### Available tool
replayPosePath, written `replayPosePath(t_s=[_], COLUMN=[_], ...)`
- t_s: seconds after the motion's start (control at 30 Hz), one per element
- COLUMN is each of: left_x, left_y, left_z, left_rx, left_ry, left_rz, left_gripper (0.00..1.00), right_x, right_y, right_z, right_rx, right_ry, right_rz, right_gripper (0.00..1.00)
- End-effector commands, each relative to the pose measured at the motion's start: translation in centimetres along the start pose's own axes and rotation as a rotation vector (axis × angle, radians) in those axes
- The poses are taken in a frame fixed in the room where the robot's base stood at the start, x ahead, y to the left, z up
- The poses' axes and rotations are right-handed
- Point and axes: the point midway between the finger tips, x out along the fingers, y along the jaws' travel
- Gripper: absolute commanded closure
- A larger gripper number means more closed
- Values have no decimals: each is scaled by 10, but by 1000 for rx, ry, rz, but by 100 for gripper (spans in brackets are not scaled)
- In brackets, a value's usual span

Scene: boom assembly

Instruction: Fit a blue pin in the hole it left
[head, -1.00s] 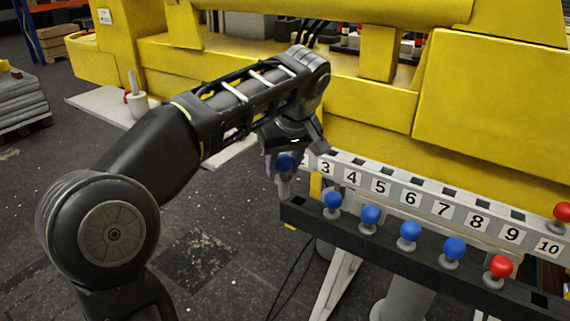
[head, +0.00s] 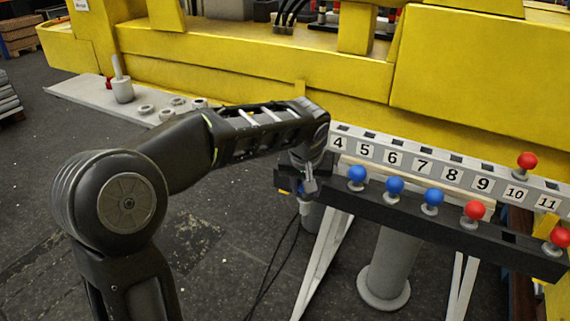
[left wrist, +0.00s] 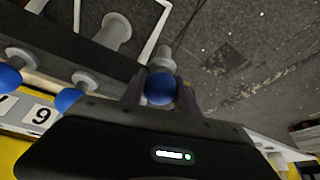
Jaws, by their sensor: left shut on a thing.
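My left gripper (head: 306,192) is low at the left end of the black rail (head: 400,212). In the left wrist view its fingers (left wrist: 160,90) are shut on a blue pin (left wrist: 160,88), round head towards the camera and grey part beyond. The pin is beside the rail's end; I cannot tell whether its stem is in a hole. Several blue pins stand along the black rail, one of them nearest the gripper in the head view (head: 356,175). The numbered grey rail (head: 455,172) runs behind, with square holes on top. My right gripper is not in view.
Red pins (head: 474,211) stand further right on the black rail, and another red pin (head: 526,160) is on the numbered rail. A yellow machine frame (head: 470,80) stands behind. Grey stands support the rails.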

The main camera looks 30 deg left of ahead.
Motion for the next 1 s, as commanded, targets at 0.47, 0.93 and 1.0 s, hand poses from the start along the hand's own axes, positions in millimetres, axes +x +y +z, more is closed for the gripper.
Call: replayPosePath(t_s=[0.47, 0.93, 1.0], left_x=[85, 85, 85], left_y=[73, 73, 73], left_z=[102, 103, 103], left_rx=[307, 307, 307], left_ry=[1, 1, 1], left_rz=[145, 146, 146], left_gripper=[100, 100, 100], right_x=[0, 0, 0], right_y=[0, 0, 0], right_z=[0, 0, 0], right_rx=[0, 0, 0], right_ry=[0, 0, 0], right_rz=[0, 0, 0], right_gripper=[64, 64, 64])
